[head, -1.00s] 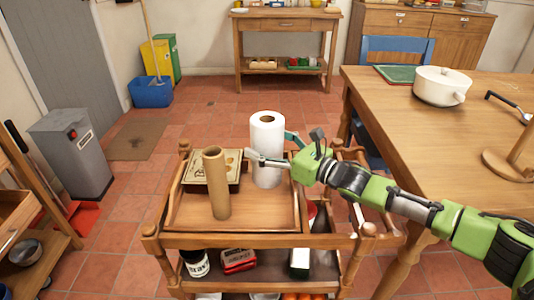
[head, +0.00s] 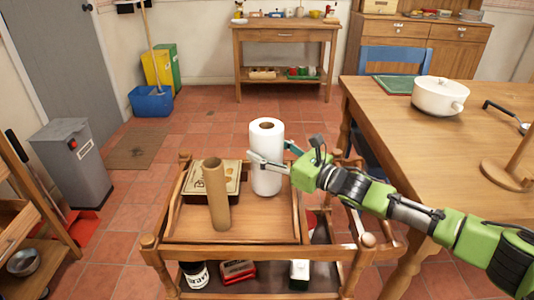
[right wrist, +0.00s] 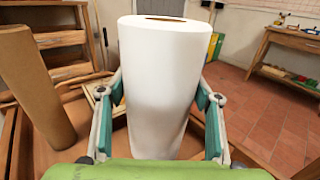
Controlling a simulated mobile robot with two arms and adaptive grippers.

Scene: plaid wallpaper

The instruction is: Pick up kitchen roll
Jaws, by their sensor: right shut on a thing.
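The kitchen roll (head: 266,158) is a white upright cylinder at the back right of the wooden trolley's top tray (head: 252,222). It fills the middle of the right wrist view (right wrist: 160,85). My right gripper (head: 268,160) reaches in from the right and is shut on the roll, one finger on each side. In the right wrist view the fingers (right wrist: 160,100) press against both sides. Whether the roll's base touches the tray is hard to tell. My left gripper is not in view.
A brown cardboard tube (head: 217,195) stands on the tray left of the roll, with a flat box (head: 212,178) behind it. A wooden table with a white pot (head: 440,96) is at the right. A grey bin (head: 72,160) stands at the left.

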